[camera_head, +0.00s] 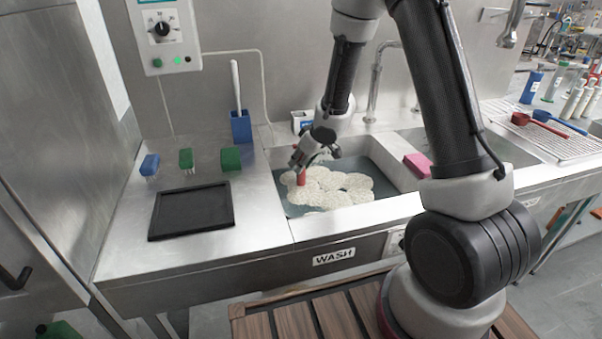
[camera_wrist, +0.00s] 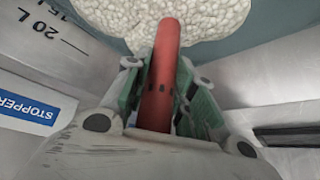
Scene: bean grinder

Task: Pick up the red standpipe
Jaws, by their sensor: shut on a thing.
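The red standpipe (camera_head: 301,177) stands in the left wash basin among white foam, close to the basin's left side. In the wrist view the red standpipe (camera_wrist: 166,50) runs between the two green-padded fingers, with its far end against the foam. My gripper (camera_head: 308,159) reaches down into the basin from above. In the wrist view my gripper (camera_wrist: 168,92) is shut around the pipe, a finger on each side.
White foam (camera_head: 345,184) floats on the water. A pink sponge (camera_head: 417,165) lies on the right rim. A black tray (camera_head: 191,211) and several brushes occupy the left counter.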

